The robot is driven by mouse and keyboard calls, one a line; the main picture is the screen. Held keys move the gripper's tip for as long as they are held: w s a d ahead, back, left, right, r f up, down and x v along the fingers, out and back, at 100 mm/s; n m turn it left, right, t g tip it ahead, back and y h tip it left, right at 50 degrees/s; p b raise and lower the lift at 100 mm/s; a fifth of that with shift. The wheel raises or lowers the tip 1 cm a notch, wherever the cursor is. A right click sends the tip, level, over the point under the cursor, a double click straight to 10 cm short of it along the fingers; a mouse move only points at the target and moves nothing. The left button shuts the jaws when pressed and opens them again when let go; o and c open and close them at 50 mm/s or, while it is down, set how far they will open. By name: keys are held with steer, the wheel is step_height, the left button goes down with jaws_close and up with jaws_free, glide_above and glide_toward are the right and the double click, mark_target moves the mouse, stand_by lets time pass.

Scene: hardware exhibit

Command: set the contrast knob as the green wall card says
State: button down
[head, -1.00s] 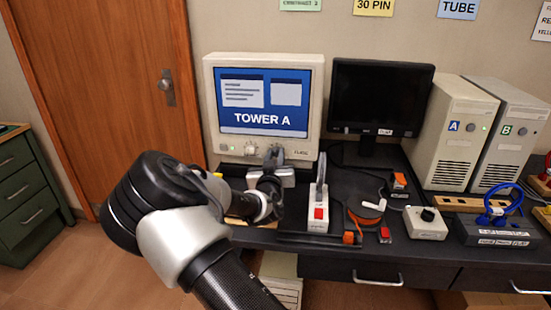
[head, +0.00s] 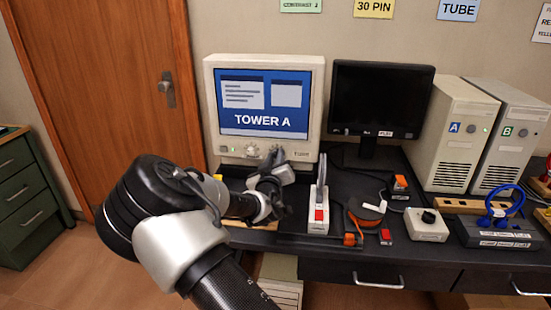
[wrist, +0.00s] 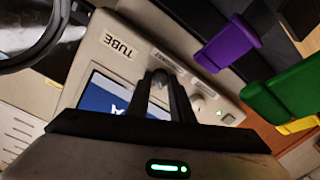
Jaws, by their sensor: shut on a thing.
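The beige tube monitor (head: 314,110) stands at the back left of the desk and shows "TOWER A" on blue. Its lower bezel has two knobs; the left knob (head: 251,151) is free. My gripper (head: 277,160) is at the right knob. In the wrist view my gripper (wrist: 160,88) is shut on this knob (wrist: 160,76), the one nearer the TUBE label; its pointer is mostly hidden. The other knob (wrist: 197,103) is beside it. Small bezel labels are too blurred to read. The green wall card (head: 300,5) is cut by the top edge; "CONTRAST" and a small unclear number show.
A grey and red lever device (head: 318,213) stands close right of my gripper. A dark flat monitor (head: 381,98) and towers A (head: 447,135) and B (head: 512,140) are farther right. Purple (wrist: 228,45) and green (wrist: 285,95) pieces show near the bezel in the wrist view.

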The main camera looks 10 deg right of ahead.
steer(key=c, duration=1.6)
jaws_free()
steer(key=shift+o, duration=0.2)
steer(key=p+v, duration=0.2)
steer(key=v, duration=1.5)
steer(key=shift+s, duration=0.2)
steer(key=shift+a, duration=0.1)
